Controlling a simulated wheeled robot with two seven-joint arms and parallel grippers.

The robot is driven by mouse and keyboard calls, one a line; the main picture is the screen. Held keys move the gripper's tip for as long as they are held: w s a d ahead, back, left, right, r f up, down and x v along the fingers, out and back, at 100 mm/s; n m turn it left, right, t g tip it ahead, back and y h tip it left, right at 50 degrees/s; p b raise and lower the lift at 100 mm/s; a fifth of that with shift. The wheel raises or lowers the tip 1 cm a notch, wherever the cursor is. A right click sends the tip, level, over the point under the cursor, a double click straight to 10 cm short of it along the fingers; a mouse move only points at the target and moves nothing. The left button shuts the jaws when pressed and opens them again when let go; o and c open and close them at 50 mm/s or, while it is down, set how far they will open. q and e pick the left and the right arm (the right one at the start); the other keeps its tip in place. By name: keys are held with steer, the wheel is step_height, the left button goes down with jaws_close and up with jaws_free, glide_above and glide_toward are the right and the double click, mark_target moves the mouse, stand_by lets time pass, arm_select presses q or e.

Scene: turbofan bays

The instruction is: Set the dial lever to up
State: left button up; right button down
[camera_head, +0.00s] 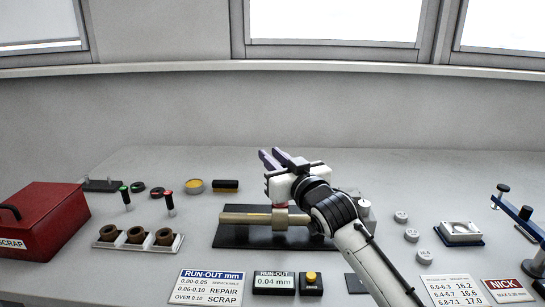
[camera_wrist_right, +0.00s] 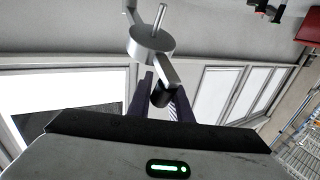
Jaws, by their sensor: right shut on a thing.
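My right gripper (camera_head: 272,156) reaches in from the lower right, over the black base plate (camera_head: 232,238) with the brass shaft (camera_head: 245,218). In the right wrist view its dark purple fingers (camera_wrist_right: 163,97) are closed around the dark end of a metal arm. That arm (camera_wrist_right: 163,70) runs up to a round grey metal hub (camera_wrist_right: 150,44) with a thin pin; it appears to be the dial lever. In the head view the lever cannot be made out behind my gripper and wrist. My left gripper is not in view.
A red scrap box (camera_head: 45,225) stands at the left, beside a white tray with brown rings (camera_head: 108,233). A run-out display (camera_head: 274,283) and a yellow button (camera_head: 311,278) are in front. Small grey discs (camera_head: 411,235) and a blue-based tray (camera_head: 462,240) lie at the right.

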steer(key=shift+w+d+f, duration=0.2)
steer(key=shift+d+f, duration=0.15)
steer(key=shift+f, duration=0.15)
steer(key=c, duration=1.8)
jaws_free()
steer(key=shift+o, duration=0.8)
steer(key=shift+w+f, duration=0.1)
steer(key=shift+w, duration=0.05)
steer(key=shift+a+r, duration=0.2)
steer(key=v, duration=1)
steer(key=shift+s+b, duration=0.2)
steer(key=shift+b, duration=0.15)
steer(key=shift+d+r, duration=0.1)
steer(key=shift+d, duration=0.05)
